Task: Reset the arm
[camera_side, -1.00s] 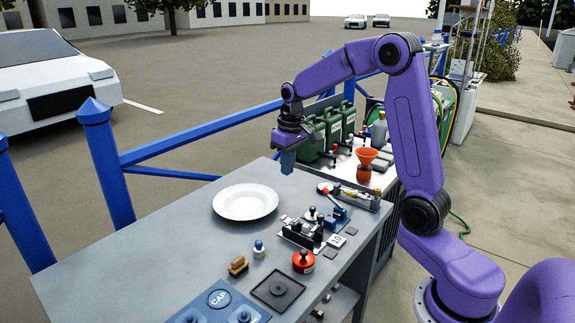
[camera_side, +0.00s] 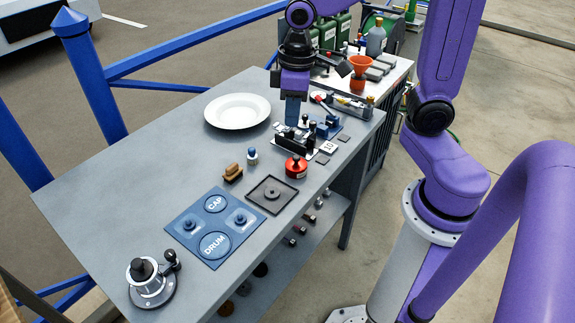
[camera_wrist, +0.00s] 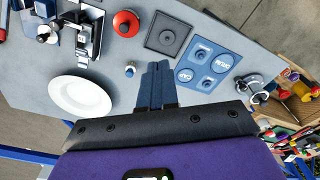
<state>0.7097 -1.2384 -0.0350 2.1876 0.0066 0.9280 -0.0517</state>
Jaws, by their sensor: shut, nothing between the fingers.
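My purple arm's gripper (camera_side: 292,110) points down over the grey bench (camera_side: 110,165), to the right of the white plate (camera_side: 237,111) and near the black and blue fixture (camera_side: 293,141). In the wrist view my gripper (camera_wrist: 157,72) has its two blue fingers together with nothing between them. The fingertips look to be above the bench, apart from the things on it. How high they are is hard to tell.
A red round knob (camera_side: 296,167), a black square plate (camera_side: 270,194), a blue CAP and DRUM mat (camera_side: 213,228) and a winch-like part (camera_side: 150,280) lie along the bench. An orange funnel (camera_side: 360,68) and green canisters (camera_side: 330,33) stand behind. The bench's left part is clear.

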